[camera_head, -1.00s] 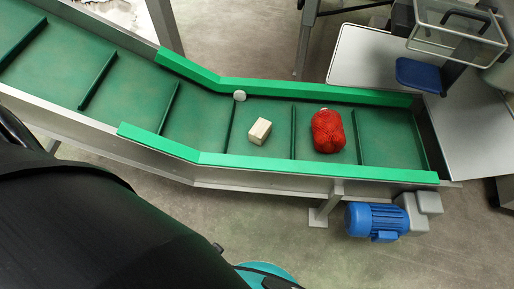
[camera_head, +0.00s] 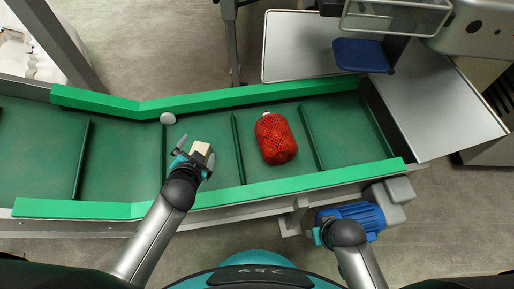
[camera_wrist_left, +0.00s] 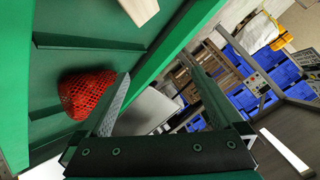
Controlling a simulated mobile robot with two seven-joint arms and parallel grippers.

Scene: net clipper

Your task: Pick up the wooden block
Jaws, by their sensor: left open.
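The wooden block (camera_head: 201,148) is a small pale block on the green conveyor belt. My left gripper (camera_head: 196,151) is open, with its two fingers on either side of the block in the head view. Whether the fingers touch it cannot be told. In the left wrist view, the open fingers (camera_wrist_left: 158,68) show nothing gripped, and a pale block-like thing (camera_wrist_left: 139,8) is cut off at the top edge. My right gripper (camera_head: 318,235) is near the blue motor, mostly hidden behind its wrist; its jaws cannot be made out.
A red net bag (camera_head: 276,139) lies on the belt to the right of the block, beyond a cross rib. A small white disc (camera_head: 167,118) sits by the far rail. Green side rails (camera_head: 105,210) edge the belt. A blue motor (camera_head: 350,215) hangs at the near side.

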